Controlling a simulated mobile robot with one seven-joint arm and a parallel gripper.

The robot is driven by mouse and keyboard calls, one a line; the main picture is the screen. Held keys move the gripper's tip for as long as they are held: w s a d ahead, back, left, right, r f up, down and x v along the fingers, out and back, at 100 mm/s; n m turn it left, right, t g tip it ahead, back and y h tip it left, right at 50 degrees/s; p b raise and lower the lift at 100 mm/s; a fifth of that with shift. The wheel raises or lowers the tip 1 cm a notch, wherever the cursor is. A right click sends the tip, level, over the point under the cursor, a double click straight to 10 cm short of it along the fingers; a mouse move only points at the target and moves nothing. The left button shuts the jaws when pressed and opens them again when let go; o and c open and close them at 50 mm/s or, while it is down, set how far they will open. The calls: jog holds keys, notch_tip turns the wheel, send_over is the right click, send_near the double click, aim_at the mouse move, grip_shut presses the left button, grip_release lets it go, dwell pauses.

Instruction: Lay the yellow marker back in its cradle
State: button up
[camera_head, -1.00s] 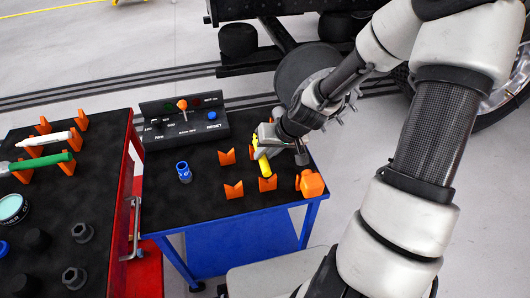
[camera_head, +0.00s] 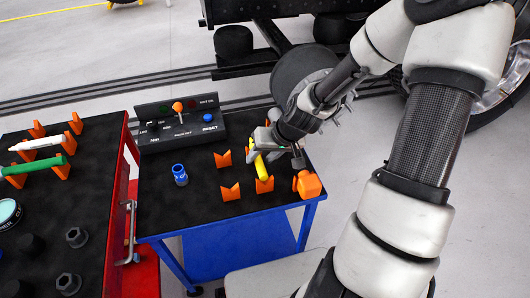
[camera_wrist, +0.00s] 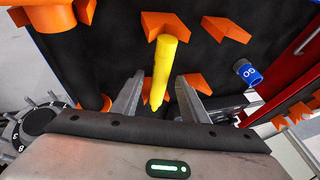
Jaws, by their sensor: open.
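The yellow marker (camera_head: 260,168) lies across a pair of orange V-shaped cradle blocks on the blue table. Its near end is at the near block (camera_head: 264,185); the same block shows at the top of the wrist view (camera_wrist: 163,24). The far block (camera_wrist: 143,111) is partly hidden behind the marker and my gripper. My gripper (camera_head: 257,155) is over the marker's far half. In the wrist view my gripper (camera_wrist: 158,88) is open, with one finger on each side of the marker and a visible gap to both.
An empty pair of orange blocks (camera_head: 230,192) stands left of the marker. An orange knob-like part (camera_head: 307,184) is close on the right. A blue cylinder (camera_head: 180,175) and a control box (camera_head: 180,124) stand farther left. A red cart (camera_head: 128,190) adjoins the table.

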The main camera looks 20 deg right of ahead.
jog(key=p+v, duration=0.7)
jog(key=v, duration=1)
jog(key=shift+d+p, duration=0.15)
jog(key=shift+p, duration=0.25)
jog(key=shift+r, duration=0.1)
